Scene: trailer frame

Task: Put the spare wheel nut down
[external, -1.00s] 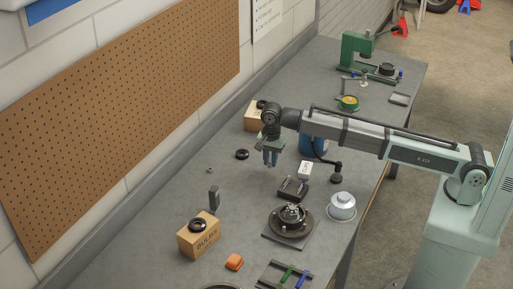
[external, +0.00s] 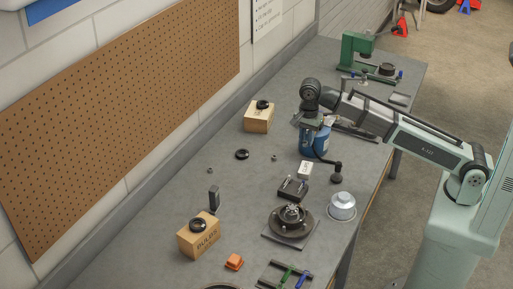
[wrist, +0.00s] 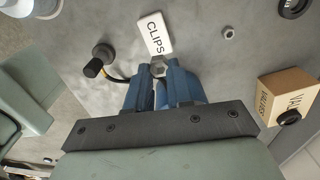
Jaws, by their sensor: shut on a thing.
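In the wrist view the two blue fingers are shut on a small grey hex nut (wrist: 158,69), which shows between the fingertips. The white CLIPS card (wrist: 155,34) appears just beyond the nut. Another small nut (external: 275,157) lies on the bare bench and also shows in the wrist view (wrist: 228,33). A further small nut-like piece (external: 210,170) lies farther left.
The VALVES box (wrist: 288,95) with a black ring stands to the left of my gripper in the external view. A black knobbed stand (external: 336,173), silver round part (external: 341,206) and hub on a plate (external: 290,222) stand nearer the camera. Bench around the loose nut is clear.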

